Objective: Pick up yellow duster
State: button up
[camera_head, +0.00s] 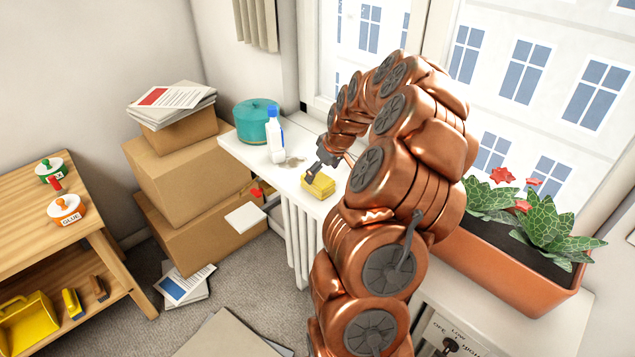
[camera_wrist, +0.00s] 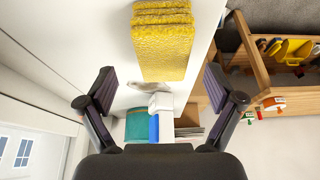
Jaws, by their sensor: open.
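The yellow duster (camera_head: 318,186) lies folded on the white windowsill (camera_head: 290,178), near its front edge. In the wrist view the duster (camera_wrist: 162,45) shows as a stack of yellow layers, ahead of the fingers and roughly centred between them. My gripper (camera_head: 317,168) is just above and beside the duster in the head view. In the wrist view my gripper (camera_wrist: 160,92) has its two dark fingers wide apart with nothing between them. I cannot tell the exact gap between the fingertips and the duster.
A white bottle with a blue cap (camera_head: 275,136), a teal pot (camera_head: 256,122) and a greyish crumpled thing (camera_head: 294,162) stand or lie farther along the sill. A planter (camera_head: 520,262) with red flowers is at right. Cardboard boxes (camera_head: 185,180) and a wooden shelf (camera_head: 75,215) are at left.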

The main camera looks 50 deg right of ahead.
aim_at(318, 178)
jog(key=p+x, duration=0.1)
jog(key=x, duration=0.3)
jog(key=shift+s+a+p, duration=0.1)
jog(key=shift+a+p, duration=0.1)
jog(key=shift+p, duration=0.1)
jog(key=shift+f+b, duration=0.3)
jog(key=shift+b, duration=0.35)
dwell(0.5)
jog(key=c, duration=1.4)
jog(key=shift+o, duration=0.2)
jog(key=shift+r, duration=0.15)
